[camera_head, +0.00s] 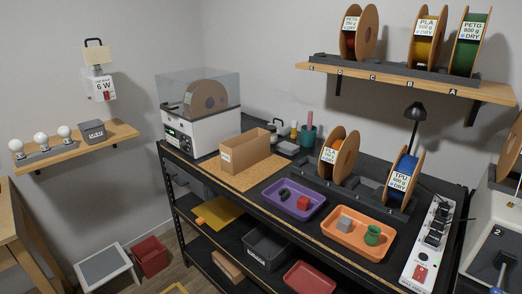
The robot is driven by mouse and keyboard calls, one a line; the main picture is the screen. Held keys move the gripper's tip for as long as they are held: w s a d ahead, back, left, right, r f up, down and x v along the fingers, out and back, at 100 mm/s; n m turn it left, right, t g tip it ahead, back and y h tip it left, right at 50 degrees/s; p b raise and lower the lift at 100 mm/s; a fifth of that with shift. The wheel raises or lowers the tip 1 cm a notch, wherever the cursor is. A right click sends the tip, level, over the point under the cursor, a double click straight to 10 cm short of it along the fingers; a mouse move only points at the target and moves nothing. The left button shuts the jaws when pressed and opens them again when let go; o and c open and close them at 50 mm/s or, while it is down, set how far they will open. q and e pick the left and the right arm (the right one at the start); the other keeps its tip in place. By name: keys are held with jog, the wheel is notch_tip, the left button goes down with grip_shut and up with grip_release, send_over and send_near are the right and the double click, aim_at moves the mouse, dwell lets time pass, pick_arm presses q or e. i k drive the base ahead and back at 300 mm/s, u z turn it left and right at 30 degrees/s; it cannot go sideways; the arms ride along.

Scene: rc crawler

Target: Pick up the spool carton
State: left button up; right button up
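A long tan cardboard carton (252,155), which looks like the spool carton, stands upright on a cork mat (258,178) near the left end of the black bench. Its top looks open, and a small white label sits on its near left end. The label is too small to read, and the carton's inside is mostly hidden. Neither of my grippers is in view, and nothing touches the carton from above.
A white machine (205,130) with a clear cover stands just left of the carton. A purple tray (272,207), an orange tray (345,240) and a rack with two spools (338,155) lie to its right. The cork in front of the carton is clear.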

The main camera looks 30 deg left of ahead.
aim_at(237, 153)
jog(key=u, duration=0.5)
jog(key=k, duration=0.6)
jog(key=u, duration=1.65)
jog(key=i, duration=1.45)
jog(key=z, duration=0.4)
jog(key=i, duration=1.35)
jog(key=z, duration=1.15)
